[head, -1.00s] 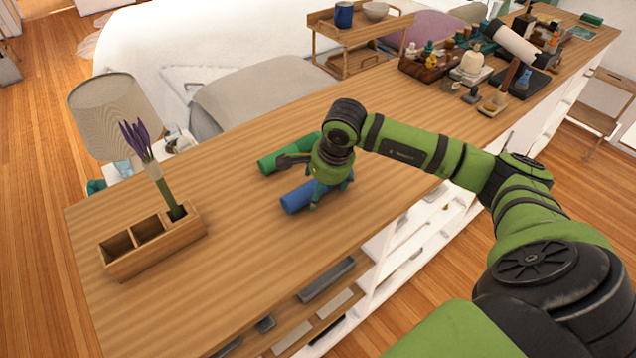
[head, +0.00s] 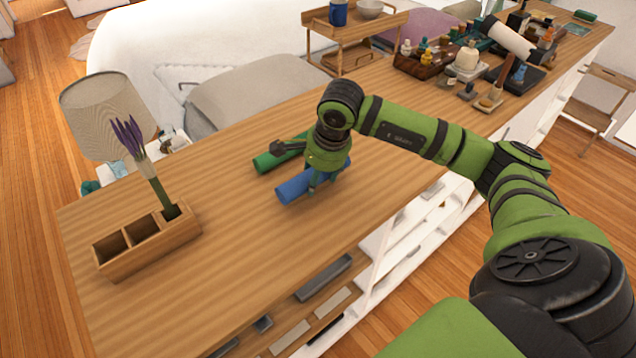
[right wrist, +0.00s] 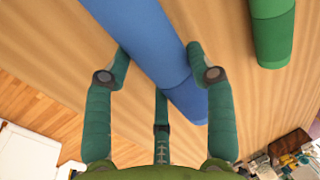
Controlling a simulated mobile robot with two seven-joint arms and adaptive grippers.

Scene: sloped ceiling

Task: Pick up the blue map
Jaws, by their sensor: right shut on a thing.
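The blue map (head: 296,188) is a rolled blue tube at the middle of the wooden counter. It also shows large in the right wrist view (right wrist: 150,42). My right gripper (head: 318,182) comes down on it from above, its fingers on both sides of the tube. In the right wrist view my right gripper (right wrist: 160,70) is closed around the blue tube, with fingers at either side and one below. Whether the tube is clear of the counter is hard to tell. My left gripper is not in view.
A green rolled tube (head: 275,160) lies just behind the blue one. A wooden box (head: 150,243) with a purple flower stands at the left. Bottles and a dark tray (head: 425,62) are at the far right. The counter's (head: 230,270) front left is clear.

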